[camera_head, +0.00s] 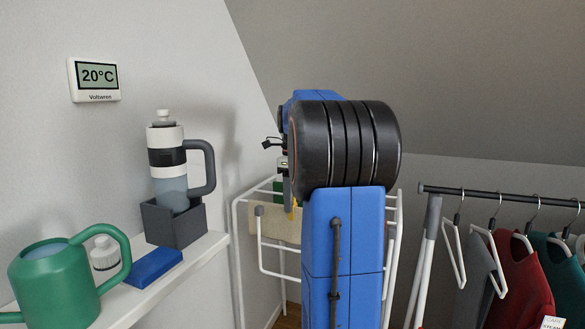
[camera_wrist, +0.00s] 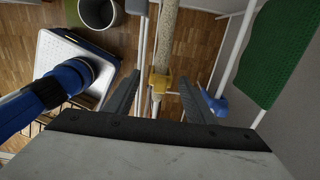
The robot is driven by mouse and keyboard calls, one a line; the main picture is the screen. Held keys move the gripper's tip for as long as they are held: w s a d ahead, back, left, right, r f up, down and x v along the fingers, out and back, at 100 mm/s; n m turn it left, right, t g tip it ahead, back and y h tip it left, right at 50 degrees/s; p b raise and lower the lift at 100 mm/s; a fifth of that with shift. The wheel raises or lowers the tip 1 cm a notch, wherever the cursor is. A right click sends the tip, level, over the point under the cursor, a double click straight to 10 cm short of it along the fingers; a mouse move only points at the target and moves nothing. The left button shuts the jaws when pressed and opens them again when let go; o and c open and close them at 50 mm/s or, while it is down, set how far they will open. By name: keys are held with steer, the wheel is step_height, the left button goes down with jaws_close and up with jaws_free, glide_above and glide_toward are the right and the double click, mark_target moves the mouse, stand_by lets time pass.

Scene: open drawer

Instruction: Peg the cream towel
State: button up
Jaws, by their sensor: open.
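The cream towel (camera_head: 284,226) hangs on the white drying rack (camera_head: 262,268), partly hidden behind my arm. In the wrist view the towel (camera_wrist: 168,30) shows from above as a narrow speckled strip. A yellow peg (camera_wrist: 160,83) sits at the near end of this strip, between my fingers. It also shows as a small yellow patch in the head view (camera_head: 293,213). I cannot tell how firmly the peg grips the towel. My gripper (camera_wrist: 159,88) is open, with a finger on each side of the peg and gaps visible. In the head view my arm mostly hides the gripper.
A green cloth (camera_wrist: 277,50) hangs right of the towel, and a blue object (camera_wrist: 213,102) is close to my right finger. A shelf (camera_head: 205,246) with a green watering can (camera_head: 55,285) and bottle (camera_head: 170,185) is left; a clothes rail (camera_head: 500,196) is right.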

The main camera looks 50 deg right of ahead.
step_height(320, 180, up, 14)
steer(key=shift+r, duration=0.2)
stand_by(0.4)
